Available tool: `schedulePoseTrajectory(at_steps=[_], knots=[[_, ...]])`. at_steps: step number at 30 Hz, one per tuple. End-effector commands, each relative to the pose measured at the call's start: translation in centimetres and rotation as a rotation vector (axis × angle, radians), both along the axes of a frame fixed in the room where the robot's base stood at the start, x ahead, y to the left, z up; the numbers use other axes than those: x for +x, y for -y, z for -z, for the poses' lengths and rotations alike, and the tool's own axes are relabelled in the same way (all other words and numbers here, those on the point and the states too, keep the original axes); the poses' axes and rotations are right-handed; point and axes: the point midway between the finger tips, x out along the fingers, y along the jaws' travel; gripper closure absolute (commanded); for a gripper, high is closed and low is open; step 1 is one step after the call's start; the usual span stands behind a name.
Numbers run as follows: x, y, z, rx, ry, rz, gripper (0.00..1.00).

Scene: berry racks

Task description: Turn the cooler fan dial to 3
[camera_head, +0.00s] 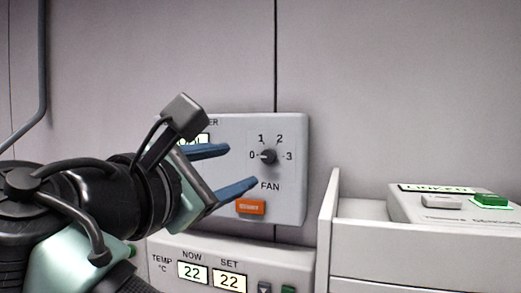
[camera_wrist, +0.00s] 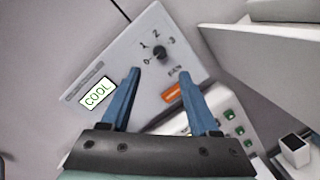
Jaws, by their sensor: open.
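The fan dial (camera_head: 268,157) is a small dark knob on the grey cooler panel (camera_head: 291,205), ringed by the marks 0, 1, 2 and 3, with FAN printed below. A pale mark on the knob appears to face left, towards 0. The dial also shows in the wrist view (camera_wrist: 160,53), ahead of the fingertips. My gripper (camera_head: 242,165) has blue fingers, apart and empty, left of the dial in the head view. In the wrist view my gripper (camera_wrist: 159,79) points at the dial with a gap left. The display (camera_wrist: 97,94) reads COOL.
An orange button (camera_head: 251,207) sits below the dial. A lower temperature panel (camera_head: 222,252) shows NOW 22 and SET 22. At right, a pale cabinet with a raised side wall (camera_head: 327,232) carries a small box (camera_head: 455,208) with a green button.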

Motion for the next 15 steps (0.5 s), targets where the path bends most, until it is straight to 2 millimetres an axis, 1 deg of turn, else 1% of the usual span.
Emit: schedulePoseTrajectory(at_steps=[1, 9, 12, 15], knots=[[1.0, 0.6, -0.5, 0.002, -0.004, 0.004, 0.39], [6.1, 2.9, -0.6, 0.003, -0.002, 0.003, 0.39], [7.5, 3.5, -0.5, 0.002, 0.000, 0.001, 0.39], [8.4, 4.0, -0.4, 0.004, 0.001, 0.001, 0.39]])
